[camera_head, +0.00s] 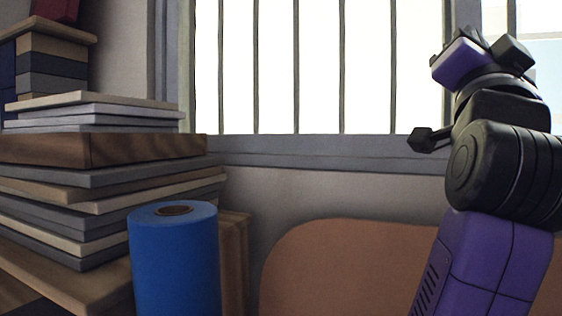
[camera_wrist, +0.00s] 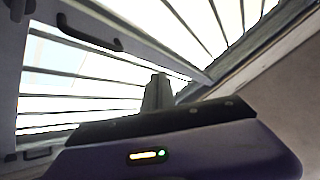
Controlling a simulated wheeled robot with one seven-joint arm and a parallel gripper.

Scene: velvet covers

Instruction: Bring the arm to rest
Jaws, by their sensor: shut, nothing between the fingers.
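My arm rises at the right of the head view, with its purple and black links in front of the window. My gripper (camera_wrist: 158,92) shows in the wrist view as dark fingers close together above the purple hand. It is shut and holds nothing. In the head view the purple hand is high at the upper right, and the fingertips are hard to make out there. The hand is raised in front of the window and appears clear of the stacked things at the left.
A stack of boards (camera_head: 100,180) stands at the left on a wooden surface (camera_head: 95,283). A blue roll (camera_head: 174,262) stands upright beside it. A brown rounded panel (camera_head: 345,270) is low at centre right. A barred window (camera_head: 318,65) fills the back. The space between roll and arm looks open.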

